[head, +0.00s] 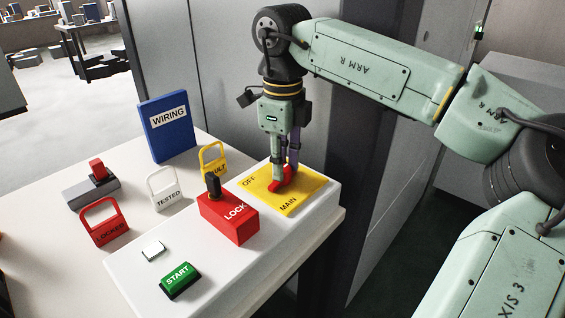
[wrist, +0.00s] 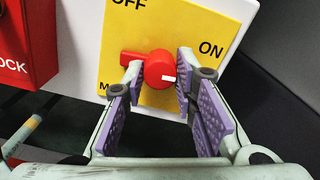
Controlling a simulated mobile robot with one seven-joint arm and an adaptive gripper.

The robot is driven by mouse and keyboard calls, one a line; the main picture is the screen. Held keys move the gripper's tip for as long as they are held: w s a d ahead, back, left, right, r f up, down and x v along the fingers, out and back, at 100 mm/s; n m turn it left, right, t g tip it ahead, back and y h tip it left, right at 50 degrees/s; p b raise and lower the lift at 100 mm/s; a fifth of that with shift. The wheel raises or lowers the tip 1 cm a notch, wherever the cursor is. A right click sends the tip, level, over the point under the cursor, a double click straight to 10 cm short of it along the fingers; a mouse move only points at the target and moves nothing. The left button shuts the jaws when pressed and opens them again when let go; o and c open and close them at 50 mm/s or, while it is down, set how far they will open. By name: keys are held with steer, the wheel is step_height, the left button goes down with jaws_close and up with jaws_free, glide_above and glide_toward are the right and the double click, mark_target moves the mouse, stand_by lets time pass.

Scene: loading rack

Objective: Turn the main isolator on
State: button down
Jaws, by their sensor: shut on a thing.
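The main isolator is a yellow plate (head: 309,189) with a red rotary handle (head: 283,184) on the white console. The plate is marked OFF, ON and MAIN. In the wrist view the red handle (wrist: 158,68) has its narrow arm reaching left and a white mark on its right side, with ON beyond it to the upper right. My gripper (head: 286,172) points down over the plate, shut on the red handle. In the wrist view my gripper (wrist: 161,68) has one purple-padded finger on each side of the knob. The fingers partly hide the handle in the head view.
A red LOCK block (head: 228,217) with a black lever stands close left of the plate. A green START button (head: 179,280) and a white button (head: 153,250) are nearer. Yellow, white and red tags (head: 104,221) and a blue WIRING binder (head: 168,130) stand on the bench.

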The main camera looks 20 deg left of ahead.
steer(key=shift+m, duration=0.6)
steer(key=c, duration=1.3)
jaws_free()
steer(key=shift+r, duration=0.15)
step_height(320, 180, up, 12)
